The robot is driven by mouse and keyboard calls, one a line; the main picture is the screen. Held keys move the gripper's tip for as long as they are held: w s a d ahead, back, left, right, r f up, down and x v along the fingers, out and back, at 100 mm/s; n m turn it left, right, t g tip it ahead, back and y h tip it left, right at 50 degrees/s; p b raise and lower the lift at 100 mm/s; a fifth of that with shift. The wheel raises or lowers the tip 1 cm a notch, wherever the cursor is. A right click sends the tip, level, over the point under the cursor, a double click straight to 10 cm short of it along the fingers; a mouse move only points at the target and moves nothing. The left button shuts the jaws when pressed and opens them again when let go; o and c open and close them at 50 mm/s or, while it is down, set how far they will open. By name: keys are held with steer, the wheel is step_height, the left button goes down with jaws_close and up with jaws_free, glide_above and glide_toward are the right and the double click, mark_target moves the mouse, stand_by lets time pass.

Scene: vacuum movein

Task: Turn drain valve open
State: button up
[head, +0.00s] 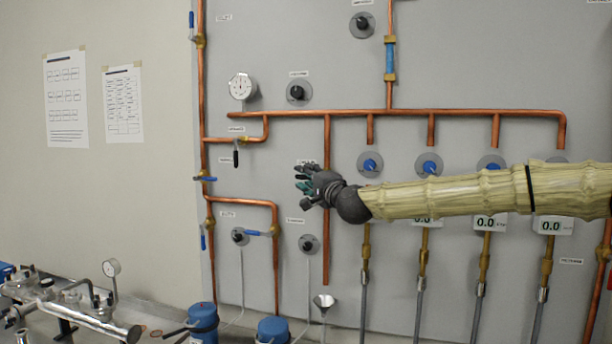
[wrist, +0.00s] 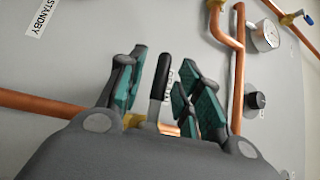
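A valve with a black lever handle (wrist: 158,78) and a brass body (wrist: 133,121) sits on a copper pipe in the wrist view. The lever stands crosswise to the pipe. A label behind it is mostly hidden, so I cannot read whether it says drain. My gripper (wrist: 168,76) is open, with its green-padded fingers on either side of the lever. Gaps show between the pads and the lever, and I see no contact. In the head view my gripper (head: 305,184) is in front of the vertical copper pipe (head: 326,140), and the valve is hidden behind it.
A black-handled valve (head: 236,155) and a pressure gauge (head: 242,86) are at the left. Black knobs (head: 297,92) and (head: 308,244) are above and below my gripper. Blue knobs (head: 370,165) line the wall near my forearm. A small funnel (head: 324,301) is below the pipe.

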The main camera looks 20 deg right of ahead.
steer(key=shift+w, duration=0.35)
jaws_close()
